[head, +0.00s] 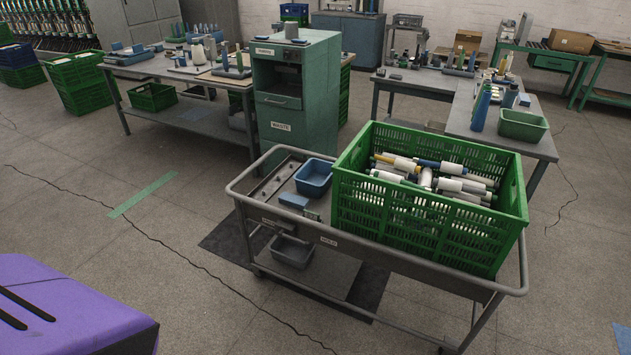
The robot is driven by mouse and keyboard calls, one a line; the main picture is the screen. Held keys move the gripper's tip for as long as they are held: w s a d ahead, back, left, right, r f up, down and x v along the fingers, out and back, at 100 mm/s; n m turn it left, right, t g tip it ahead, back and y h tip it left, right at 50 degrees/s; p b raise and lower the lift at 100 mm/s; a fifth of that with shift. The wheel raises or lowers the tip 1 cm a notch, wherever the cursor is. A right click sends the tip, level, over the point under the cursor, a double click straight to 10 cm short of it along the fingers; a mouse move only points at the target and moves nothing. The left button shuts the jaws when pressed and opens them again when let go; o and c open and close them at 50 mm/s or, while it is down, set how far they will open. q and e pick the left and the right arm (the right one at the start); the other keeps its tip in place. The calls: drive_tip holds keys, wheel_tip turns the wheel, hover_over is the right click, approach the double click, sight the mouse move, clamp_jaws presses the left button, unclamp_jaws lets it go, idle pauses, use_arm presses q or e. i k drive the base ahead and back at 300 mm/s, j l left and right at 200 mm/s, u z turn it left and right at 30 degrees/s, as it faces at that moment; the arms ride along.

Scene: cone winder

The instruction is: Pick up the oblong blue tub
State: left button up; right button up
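The blue tub (325,192), oblong with an open top, stands upright on the grey cart (400,268), left of the large green crate. It looks empty, with its bottom partly hidden by its near wall. Neither my left nor my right gripper is in view, so nothing shows near the tub.
The green crate (372,208) holds several cones and tubes and stands close to the tub's right side. A small blue block (293,201) lies in front of the tub. A green cabinet (305,95) stands behind.

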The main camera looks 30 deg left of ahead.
sight(314, 179)
drive_tip(key=i+j+u, duration=0.35)
drive_tip(key=i, duration=0.15)
drive_tip(key=i+u, duration=0.3)
drive_tip(key=i, duration=0.2)
